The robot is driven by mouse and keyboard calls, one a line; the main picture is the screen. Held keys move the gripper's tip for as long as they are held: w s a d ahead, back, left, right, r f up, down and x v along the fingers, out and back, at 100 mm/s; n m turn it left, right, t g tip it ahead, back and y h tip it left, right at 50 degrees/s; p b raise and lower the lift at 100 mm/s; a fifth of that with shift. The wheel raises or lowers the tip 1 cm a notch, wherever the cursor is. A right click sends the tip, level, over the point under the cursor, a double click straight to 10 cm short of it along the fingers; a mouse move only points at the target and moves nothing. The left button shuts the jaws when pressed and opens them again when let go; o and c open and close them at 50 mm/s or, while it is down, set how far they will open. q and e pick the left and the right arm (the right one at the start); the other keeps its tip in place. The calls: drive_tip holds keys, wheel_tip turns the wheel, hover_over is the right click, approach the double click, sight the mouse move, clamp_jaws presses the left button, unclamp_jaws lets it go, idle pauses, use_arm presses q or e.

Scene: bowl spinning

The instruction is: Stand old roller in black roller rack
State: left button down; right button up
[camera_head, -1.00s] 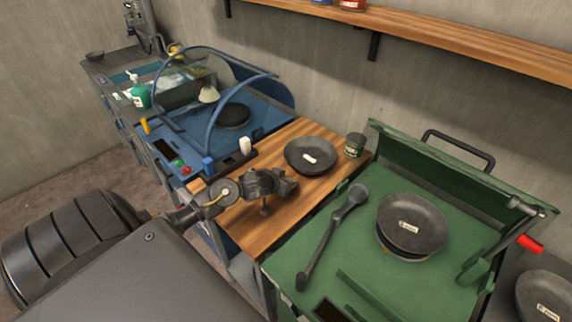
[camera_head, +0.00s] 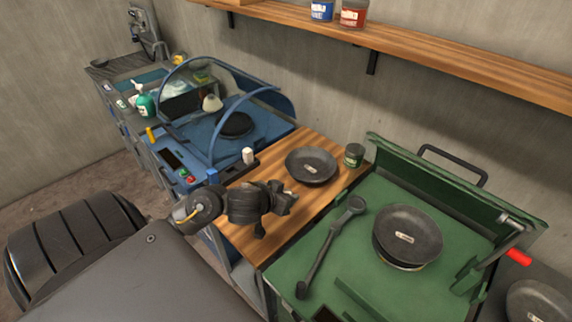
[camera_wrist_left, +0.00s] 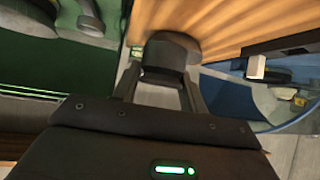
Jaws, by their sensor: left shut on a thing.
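My left gripper (camera_head: 278,205) is over the front of the wooden table. In the left wrist view, its fingers (camera_wrist_left: 162,85) are shut on a dark rounded thing (camera_wrist_left: 172,52), which looks like the old roller. The hand hides most of it in the head view. The black roller rack (camera_head: 239,168) lies at the table's left edge, left of and beyond the gripper, partly hidden by it. A white roller (camera_head: 248,156) stands at its far end. The rack (camera_wrist_left: 285,43) and white roller (camera_wrist_left: 256,67) also show right of the fingers in the wrist view. My right gripper is out of view.
A dark bowl (camera_head: 311,165) and a green can (camera_head: 354,155) stand on the wooden table (camera_head: 305,217). A blue machine (camera_head: 262,128) with a clear hood is at left. A green machine (camera_head: 362,270) with a dark arm (camera_head: 328,248) and a bowl (camera_head: 407,234) is at right.

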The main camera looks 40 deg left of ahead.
use_arm(q)
drive_tip(key=shift+s+d+r, duration=0.35)
drive_tip(key=shift+s+d, duration=0.1)
drive_tip(key=shift+s, duration=0.1)
drive_tip(key=shift+s+d+r, duration=0.3)
drive_tip(key=shift+s+d, duration=0.15)
drive_tip(key=shift+s, duration=0.05)
drive_tip(key=w+d+r+m+g+h+b, duration=0.1)
drive_tip(key=d+m+g+h+b, duration=0.3)
drive_tip(key=d+m+h, duration=0.5)
drive_tip(key=shift+w+d+r+m+g+h+b, duration=0.25)
drive_tip(key=shift+d+r+m+h+b, duration=0.2)
drive_tip(key=shift+d+m+b, duration=1)
